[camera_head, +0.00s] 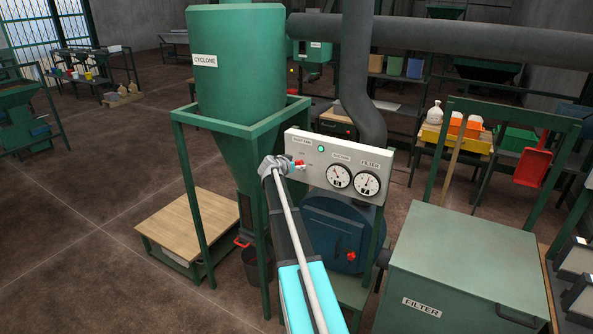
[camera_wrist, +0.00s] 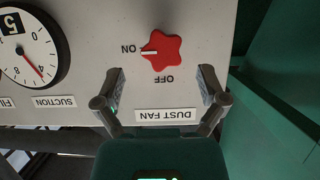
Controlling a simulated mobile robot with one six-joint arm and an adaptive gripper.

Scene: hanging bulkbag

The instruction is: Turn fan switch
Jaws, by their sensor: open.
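The fan switch is a red star-shaped knob (camera_wrist: 166,52) on a pale panel (camera_head: 313,148). The wrist view shows it upside down, with a white mark pointing left at the word ON; OFF is printed below the knob. A DUST FAN label (camera_wrist: 165,115) lies nearer my gripper. My gripper (camera_wrist: 162,74) is open and empty, one finger on each side below the knob and apart from it. In the head view my gripper (camera_head: 284,165) is at the panel's left part, with the red knob (camera_head: 299,164) just beyond it.
A green lamp (camera_head: 321,149) and two dials, suction (camera_head: 339,176) and filter (camera_head: 367,183), sit right of the knob. The green cyclone (camera_head: 237,65) and its frame stand left. A green filter box (camera_head: 463,265) stands right.

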